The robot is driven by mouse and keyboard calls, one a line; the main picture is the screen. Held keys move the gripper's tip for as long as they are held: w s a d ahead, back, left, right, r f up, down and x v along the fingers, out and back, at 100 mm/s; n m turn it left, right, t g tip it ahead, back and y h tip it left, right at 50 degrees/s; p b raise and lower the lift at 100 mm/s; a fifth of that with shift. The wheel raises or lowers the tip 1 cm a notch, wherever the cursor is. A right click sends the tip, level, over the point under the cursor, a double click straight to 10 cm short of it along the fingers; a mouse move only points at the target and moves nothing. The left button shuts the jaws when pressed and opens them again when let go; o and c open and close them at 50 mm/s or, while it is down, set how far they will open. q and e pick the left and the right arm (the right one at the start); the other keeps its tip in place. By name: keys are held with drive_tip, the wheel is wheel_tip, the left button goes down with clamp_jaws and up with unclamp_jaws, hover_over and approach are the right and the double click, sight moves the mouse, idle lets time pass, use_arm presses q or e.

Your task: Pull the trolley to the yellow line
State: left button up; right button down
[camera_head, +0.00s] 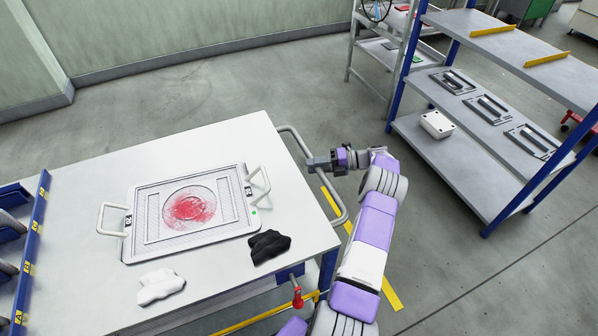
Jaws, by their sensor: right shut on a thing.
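The trolley (235,140) has a white top and a grey tubular handle (337,207) along its right side. My right gripper (314,163) is shut on the handle, partway along its bar. My right arm reaches up to it from the bottom of the view. The yellow line (391,293) runs on the floor just right of the trolley, partly hidden by the handle and my arm. My left gripper is not in view.
A framed tray (133,244) with a red-stained disc, a white cloth (160,287) and a black cloth (269,246) lie on the trolley. A red valve handle (297,298) hangs below its edge. A blue-post shelf (476,180) stands right. Floor behind is clear.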

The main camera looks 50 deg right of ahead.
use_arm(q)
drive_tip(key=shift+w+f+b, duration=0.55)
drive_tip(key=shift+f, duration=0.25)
use_arm(e)
drive_tip(key=shift+s+d, duration=0.3)
drive_tip(key=shift+d, duration=0.4)
drive_tip(key=shift+s+d, duration=0.3)
drive_tip(key=shift+d, duration=0.35)
drive_tip(key=c, duration=0.9)
unclamp_jaws()
